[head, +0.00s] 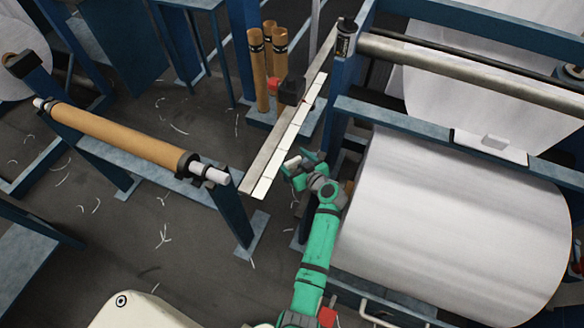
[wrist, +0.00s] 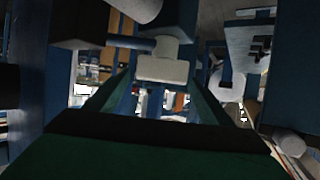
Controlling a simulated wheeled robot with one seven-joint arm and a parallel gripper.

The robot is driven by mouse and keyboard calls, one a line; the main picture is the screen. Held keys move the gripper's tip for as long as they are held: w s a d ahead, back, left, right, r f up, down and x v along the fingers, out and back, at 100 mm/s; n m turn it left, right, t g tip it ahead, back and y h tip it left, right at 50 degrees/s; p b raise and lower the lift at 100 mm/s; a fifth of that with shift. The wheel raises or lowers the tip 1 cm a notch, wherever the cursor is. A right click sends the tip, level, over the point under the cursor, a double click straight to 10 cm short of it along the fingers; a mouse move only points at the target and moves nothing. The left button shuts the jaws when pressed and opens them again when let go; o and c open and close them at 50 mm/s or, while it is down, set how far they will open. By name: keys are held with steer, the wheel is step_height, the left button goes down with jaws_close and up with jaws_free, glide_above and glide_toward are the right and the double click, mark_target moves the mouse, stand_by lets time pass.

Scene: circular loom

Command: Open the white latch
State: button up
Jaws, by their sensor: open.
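A small white piece (head: 292,162), which looks like the white latch, is at the tips of my gripper in the head view. In the wrist view a pale T-shaped block (wrist: 164,68), likely the same latch, lies ahead between the two green fingers. My gripper (head: 301,165) is open, with its fingers apart around the line of the latch. In the wrist view the gripper (wrist: 160,100) holds nothing. I cannot tell whether a finger touches the latch. The latch's mount is partly hidden in shadow and behind my gripper.
A large white roll (head: 460,230) is close on the right of my arm, under a blue frame beam (head: 400,115). A long pale bar (head: 285,140) runs just left of the gripper. A brown roller (head: 120,138) is at left, brown tubes (head: 258,70) behind.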

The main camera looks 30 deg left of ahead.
steer(key=s+d+r, duration=0.2)
steer(key=s+r, duration=0.4)
steer(key=s+d+r, duration=0.3)
steer(key=s+r, duration=0.3)
steer(key=shift+s+d, duration=0.3)
steer(key=shift+s, duration=0.1)
